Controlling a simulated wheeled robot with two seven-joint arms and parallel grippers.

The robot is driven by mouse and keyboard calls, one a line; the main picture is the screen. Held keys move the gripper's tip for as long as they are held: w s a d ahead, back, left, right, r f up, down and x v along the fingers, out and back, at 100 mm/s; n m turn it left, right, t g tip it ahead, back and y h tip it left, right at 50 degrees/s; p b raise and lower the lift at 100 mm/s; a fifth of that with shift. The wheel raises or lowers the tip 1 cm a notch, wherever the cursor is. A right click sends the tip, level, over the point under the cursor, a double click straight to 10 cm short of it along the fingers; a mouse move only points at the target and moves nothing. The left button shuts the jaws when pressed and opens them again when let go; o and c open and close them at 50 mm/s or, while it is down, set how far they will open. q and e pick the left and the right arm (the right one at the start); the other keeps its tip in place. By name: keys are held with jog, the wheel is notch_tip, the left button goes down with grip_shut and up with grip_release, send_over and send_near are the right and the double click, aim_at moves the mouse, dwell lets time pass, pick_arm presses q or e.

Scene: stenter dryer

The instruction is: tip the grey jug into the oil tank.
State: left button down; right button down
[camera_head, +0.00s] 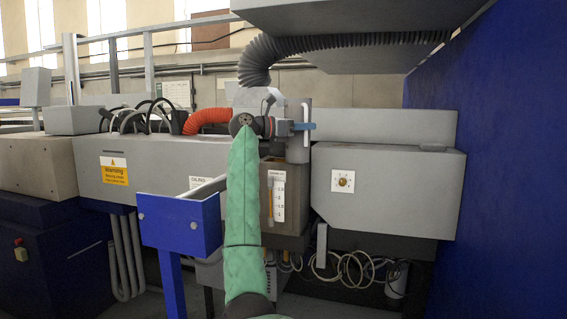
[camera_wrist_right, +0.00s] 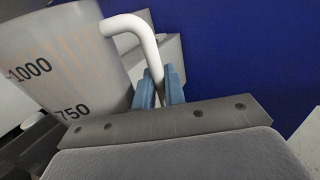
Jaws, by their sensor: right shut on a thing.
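My right arm in its green sleeve rises up the middle of the head view. Its gripper (camera_head: 304,126) points right, above the oil tank. The oil tank (camera_head: 264,212) is a brown-grey box with a white level scale on its front. In the right wrist view, the blue fingers (camera_wrist_right: 160,92) are shut on the white handle of the grey jug (camera_wrist_right: 92,75). The jug is translucent, marked 1000 and 750, and lies left of the fingers. The tank's opening is hidden. My left gripper is out of view.
A blue bracket (camera_head: 180,222) stands left of the tank. A grey box with a dial (camera_head: 385,190) is close on the right. A ribbed grey duct (camera_head: 258,62) hangs above. A blue wall (camera_head: 490,160) closes the right side.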

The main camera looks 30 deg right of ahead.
aim_at(306, 110)
jog(key=shift+r, duration=0.1)
jog(key=shift+r, duration=0.15)
jog(key=shift+r+p, duration=0.85)
jog(key=shift+r, duration=1.45)
